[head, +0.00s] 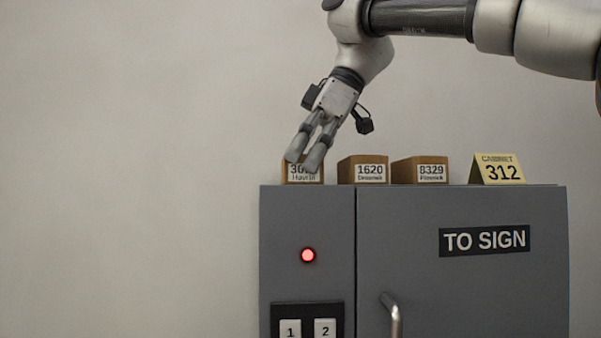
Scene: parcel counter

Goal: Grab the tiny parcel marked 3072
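A small brown parcel (291,178) stands at the left end of the grey cabinet's top. Its white label starts with 30; the other digits are hidden behind my finger, and a name line below is partly covered. My gripper (303,164) points down at this parcel, with its fingers overlapping the parcel's upper part in the picture. The fingers are apart, with a narrow gap between them. I cannot tell whether either finger touches the parcel.
Parcels marked 1620 (363,169) and 8329 (420,170) stand to the right, then a yellow sign CABINET 312 (498,169). The grey cabinet (400,240) has a TO SIGN plate, a handle (392,312), a lit red lamp (308,255) and buttons 1 and 2.

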